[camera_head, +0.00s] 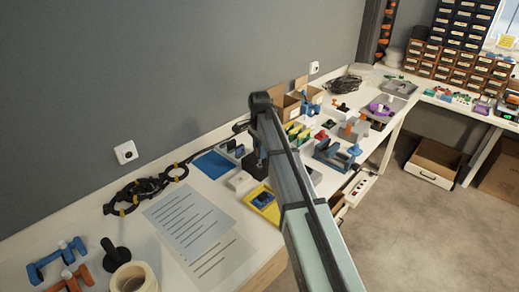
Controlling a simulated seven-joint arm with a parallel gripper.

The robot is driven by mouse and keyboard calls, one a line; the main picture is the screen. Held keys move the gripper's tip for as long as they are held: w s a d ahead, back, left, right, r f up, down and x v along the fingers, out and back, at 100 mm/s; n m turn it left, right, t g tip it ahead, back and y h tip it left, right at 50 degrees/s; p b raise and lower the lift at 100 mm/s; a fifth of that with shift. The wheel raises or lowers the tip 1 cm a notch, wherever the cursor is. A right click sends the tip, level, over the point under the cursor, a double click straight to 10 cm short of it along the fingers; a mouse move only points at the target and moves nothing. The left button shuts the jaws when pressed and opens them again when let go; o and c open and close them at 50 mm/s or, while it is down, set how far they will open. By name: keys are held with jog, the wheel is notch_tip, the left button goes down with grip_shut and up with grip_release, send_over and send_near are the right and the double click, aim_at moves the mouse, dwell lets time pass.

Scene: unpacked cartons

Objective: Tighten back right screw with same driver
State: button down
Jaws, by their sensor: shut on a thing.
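My gripper (258,162) is a small dark shape below the far end of my arm, over the bench. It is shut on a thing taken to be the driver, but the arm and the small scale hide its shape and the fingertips. A yellow tray (251,195) with a blue and dark part (265,200) in it lies just in front of and below the gripper. A light grey block (240,182) sits left of the gripper. The back right screw cannot be made out, nor whether the driver touches it.
Printed sheets (190,222), black cables (140,190) and a blue mat (213,164) lie to the left. Open cartons (283,105), a blue fixture (335,155) and several small parts crowd the bench beyond my arm. A tape roll (133,279) stands at the front.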

jog(key=shift+f, duration=0.7)
jog(key=m, duration=0.7)
jog(key=shift+m, duration=0.4)
jog(key=shift+n, duration=0.9)
jog(key=shift+r, duration=0.15)
jog(key=shift+r, duration=2.15)
